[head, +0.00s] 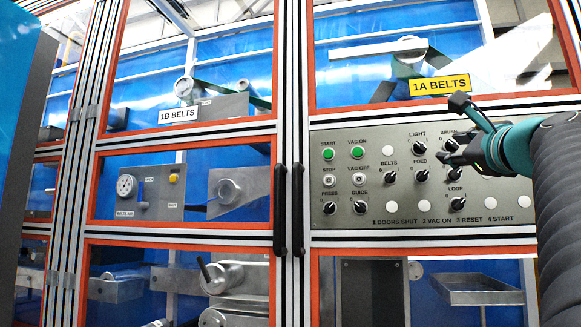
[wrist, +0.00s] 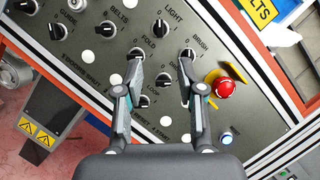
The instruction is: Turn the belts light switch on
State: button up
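The grey control panel (head: 375,195) carries several black rotary knobs marked 0 and 1. The knob under the LIGHT label (head: 420,148) is in its upper row; the knob labelled BELTS (head: 389,178) is lower left of it. In the wrist view the LIGHT knob (wrist: 160,29) and BELTS knob (wrist: 105,28) lie beyond my fingertips. My gripper (head: 456,130) is open and empty at the panel's right. In the wrist view my fingers (wrist: 159,66) spread before the FOLD and BRUSH knobs; contact cannot be told.
A red emergency button (wrist: 225,88) on yellow and a blue-lit button (wrist: 226,139) sit to the right of my fingers. Green START and VAC ON buttons (head: 328,154) are at the panel's left. Black door handles (head: 298,210) stand left of the panel. Orange-framed windows surround it.

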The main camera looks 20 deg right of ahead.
aim_at(423, 147)
jog(key=p+x, duration=0.3)
jog(key=x, duration=0.9)
jog(key=shift+s, duration=0.15)
grip_shut()
jog(key=shift+r, duration=0.1)
